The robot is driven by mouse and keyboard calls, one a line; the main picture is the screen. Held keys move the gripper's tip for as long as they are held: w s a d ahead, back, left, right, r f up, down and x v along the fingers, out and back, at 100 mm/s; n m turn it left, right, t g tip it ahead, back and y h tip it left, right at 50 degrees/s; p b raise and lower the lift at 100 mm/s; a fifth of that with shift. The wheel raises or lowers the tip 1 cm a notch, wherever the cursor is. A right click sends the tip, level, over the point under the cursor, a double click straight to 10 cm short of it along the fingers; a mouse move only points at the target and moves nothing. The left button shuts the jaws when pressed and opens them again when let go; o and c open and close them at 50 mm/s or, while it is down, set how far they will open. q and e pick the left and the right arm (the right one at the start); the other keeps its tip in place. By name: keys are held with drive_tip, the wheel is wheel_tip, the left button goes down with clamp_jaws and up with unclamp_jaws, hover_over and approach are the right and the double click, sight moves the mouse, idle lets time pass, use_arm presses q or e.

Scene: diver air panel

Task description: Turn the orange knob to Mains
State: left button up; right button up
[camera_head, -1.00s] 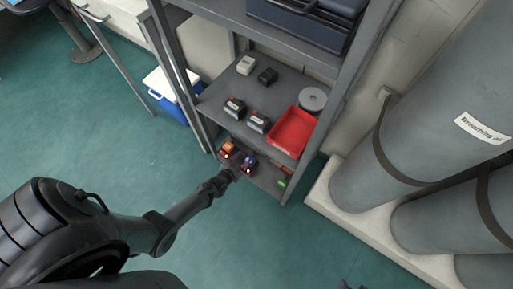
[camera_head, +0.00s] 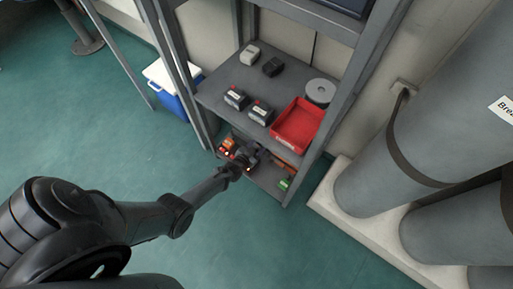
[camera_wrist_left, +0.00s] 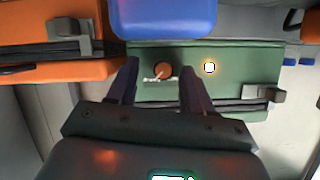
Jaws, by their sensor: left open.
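The orange knob (camera_wrist_left: 163,70) sits on the face of a green case (camera_wrist_left: 240,62) in the left wrist view. A small pale mark lies just below it, too small to read, and I cannot tell the knob's setting. My left gripper (camera_wrist_left: 159,72) is open, with one finger on each side of the knob in the picture. I cannot tell whether the fingers touch it. In the head view my left gripper (camera_head: 248,156) reaches into the lower shelf, and the arm hides part of what is there. My right gripper is not in view.
A lit lamp (camera_wrist_left: 209,67) is right of the knob. A blue case (camera_wrist_left: 165,18) and an orange case (camera_wrist_left: 55,70) are close by. The shelf above holds a red bin (camera_head: 297,128) and several small boxes.

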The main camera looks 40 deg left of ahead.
use_arm(q)
drive_tip(key=shift+s+a, duration=0.1)
drive_tip(key=shift+a, duration=0.1)
drive_tip(key=c, duration=0.4)
drive_tip(key=shift+d, duration=0.1)
clamp_jaws()
drive_tip(key=shift+a+n+h, duration=0.25)
drive_tip(key=shift+n+h, duration=0.65)
drive_tip(key=shift+n, duration=0.2)
drive_tip(key=shift+a+f+n+t+h, duration=0.15)
drive_tip(key=shift+n+t+h, duration=0.15)
drive_tip(key=shift+n+h, duration=0.65)
drive_tip(key=shift+n, duration=0.35)
drive_tip(key=shift+o, duration=2)
unclamp_jaws()
